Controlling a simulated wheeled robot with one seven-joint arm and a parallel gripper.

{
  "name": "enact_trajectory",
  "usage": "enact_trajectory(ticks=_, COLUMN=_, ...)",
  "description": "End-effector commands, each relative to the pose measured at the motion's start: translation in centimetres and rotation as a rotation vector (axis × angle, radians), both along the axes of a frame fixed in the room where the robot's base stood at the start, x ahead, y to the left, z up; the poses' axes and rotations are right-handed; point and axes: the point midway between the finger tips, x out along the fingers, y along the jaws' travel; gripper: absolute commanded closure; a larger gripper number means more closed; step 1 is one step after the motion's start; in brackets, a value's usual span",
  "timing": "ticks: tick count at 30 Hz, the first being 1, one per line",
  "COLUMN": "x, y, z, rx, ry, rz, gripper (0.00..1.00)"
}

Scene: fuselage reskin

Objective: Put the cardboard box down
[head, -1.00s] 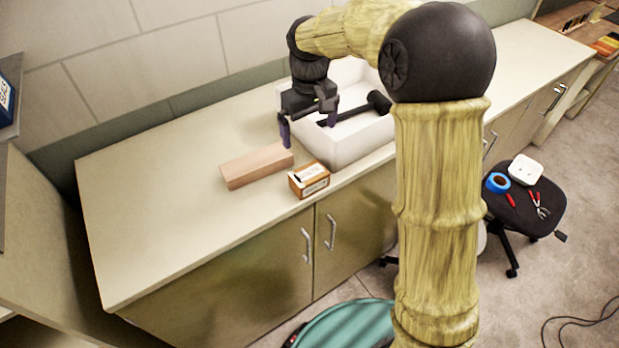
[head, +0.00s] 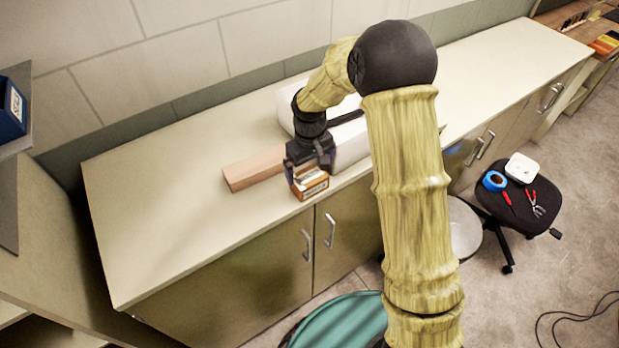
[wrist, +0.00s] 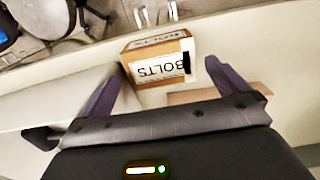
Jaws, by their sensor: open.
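The cardboard box (head: 311,184) is small and brown with a white label. It stands on the counter near its front edge, and the label reads BOLTS in the wrist view (wrist: 155,66). My gripper (head: 308,172) is right over and behind the box in the head view and hides part of it. In the wrist view my gripper (wrist: 165,84) is open, with one purple finger on each side of the box. The box sits between and slightly beyond the fingertips. I cannot tell whether a finger touches it.
A wooden block (head: 252,168) lies on the counter (head: 180,215) just left of the box. A white bin (head: 350,142) stands to the right, partly hidden by my arm. The counter's left part is clear. A black stool (head: 520,205) with tools stands on the floor at right.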

Motion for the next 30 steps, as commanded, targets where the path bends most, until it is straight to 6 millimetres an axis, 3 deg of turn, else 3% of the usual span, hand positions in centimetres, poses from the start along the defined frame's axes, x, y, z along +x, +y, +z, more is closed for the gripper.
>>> enact_trajectory(ticks=14, x=0.0, y=0.1, z=-0.7, rx=0.000, ry=0.002, rz=0.000, gripper=0.00)
enact_trajectory(ticks=24, x=0.2, y=0.2, z=-4.5, rx=-0.001, ry=0.003, rz=0.000, gripper=0.00)
enact_trajectory(ticks=30, x=0.2, y=0.2, z=-5.4, rx=0.000, ry=0.000, rz=0.001, gripper=0.00)
